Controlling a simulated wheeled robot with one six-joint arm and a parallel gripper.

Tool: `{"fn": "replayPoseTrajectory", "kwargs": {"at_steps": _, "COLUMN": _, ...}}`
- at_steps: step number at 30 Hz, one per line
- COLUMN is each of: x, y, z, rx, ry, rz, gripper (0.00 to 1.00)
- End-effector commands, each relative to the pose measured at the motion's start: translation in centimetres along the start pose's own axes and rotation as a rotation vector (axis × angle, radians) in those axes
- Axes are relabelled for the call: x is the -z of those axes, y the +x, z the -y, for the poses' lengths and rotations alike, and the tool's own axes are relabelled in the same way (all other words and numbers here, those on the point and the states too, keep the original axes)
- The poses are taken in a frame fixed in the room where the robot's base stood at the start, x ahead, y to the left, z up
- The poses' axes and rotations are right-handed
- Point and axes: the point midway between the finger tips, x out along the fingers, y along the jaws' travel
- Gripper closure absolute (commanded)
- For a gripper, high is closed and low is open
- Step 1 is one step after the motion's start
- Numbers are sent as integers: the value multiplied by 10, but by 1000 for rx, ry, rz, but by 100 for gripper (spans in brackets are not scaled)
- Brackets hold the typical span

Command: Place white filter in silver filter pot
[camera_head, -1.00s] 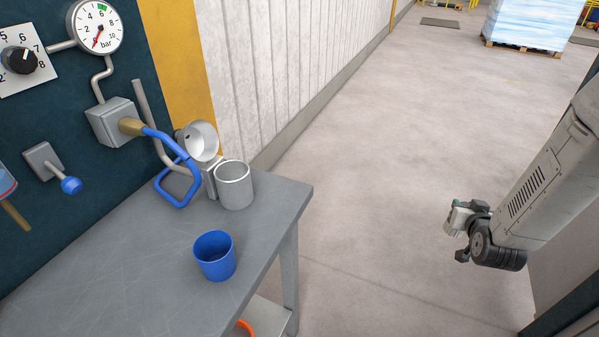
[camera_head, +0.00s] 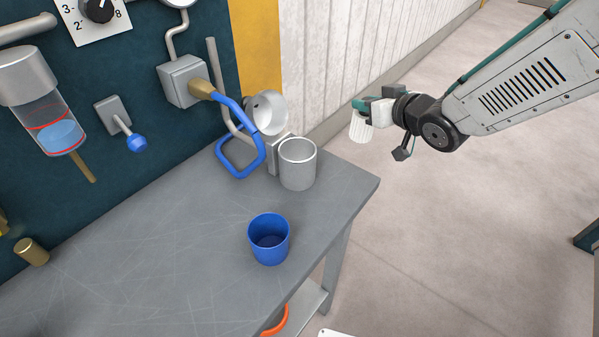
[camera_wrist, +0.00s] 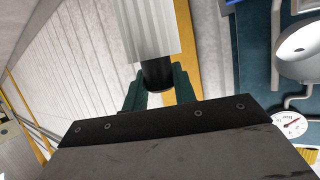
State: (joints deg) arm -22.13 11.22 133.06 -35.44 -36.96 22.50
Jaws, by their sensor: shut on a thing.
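The white filter (camera_head: 361,128), a ribbed cylinder, hangs from my gripper (camera_head: 364,107), to the right of the bench and above floor. In the wrist view the filter (camera_wrist: 150,28) has a black end piece between the green fingertips (camera_wrist: 158,76), which are shut on it. The silver pot (camera_head: 297,168), an open cylinder with a bright rim, stands upright at the bench's far right corner. The filter is apart from it, to its right in the picture. How far the pot's inside goes down is hidden.
A shiny silver bowl-shaped part (camera_head: 268,113) and a blue looped handle (camera_head: 240,150) sit behind and left of the pot. A blue cup (camera_head: 269,240) stands on the grey bench (camera_head: 170,260). The wall panel (camera_head: 140,70) carries a blue-knobbed lever (camera_head: 136,142).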

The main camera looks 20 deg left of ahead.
Motion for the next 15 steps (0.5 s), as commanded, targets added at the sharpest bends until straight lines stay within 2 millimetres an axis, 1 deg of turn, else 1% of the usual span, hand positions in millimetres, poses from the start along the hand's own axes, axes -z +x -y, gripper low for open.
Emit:
{"fn": "replayPoseTrajectory", "kwargs": {"at_steps": 1, "x": 21, "y": -1, "z": 31, "rx": 78, "ry": -41, "rz": -8, "gripper": 100}}
{"fn": "replayPoseTrajectory", "kwargs": {"at_steps": 2, "x": 30, "y": -2, "z": 47, "rx": 121, "ry": -61, "rz": -7, "gripper": 100}}
{"fn": "replayPoseTrajectory", "kwargs": {"at_steps": 3, "x": 41, "y": -4, "z": 68, "rx": 179, "ry": -88, "rz": -6, "gripper": 100}}
{"fn": "replayPoseTrajectory", "kwargs": {"at_steps": 6, "x": 61, "y": -13, "z": 115, "rx": 309, "ry": -146, "rz": 1, "gripper": 100}}
{"fn": "replayPoseTrajectory", "kwargs": {"at_steps": 9, "x": 72, "y": -25, "z": 151, "rx": 417, "ry": -193, "rz": 12, "gripper": 100}}
{"fn": "replayPoseTrajectory", "kwargs": {"at_steps": 12, "x": 74, "y": -35, "z": 176, "rx": 497, "ry": -227, "rz": 21, "gripper": 100}}
{"fn": "replayPoseTrajectory", "kwargs": {"at_steps": 14, "x": 71, "y": -40, "z": 184, "rx": 529, "ry": -238, "rz": 26, "gripper": 100}}
{"fn": "replayPoseTrajectory", "kwargs": {"at_steps": 15, "x": 64, "y": -41, "z": 186, "rx": 539, "ry": -240, "rz": 29, "gripper": 100}}
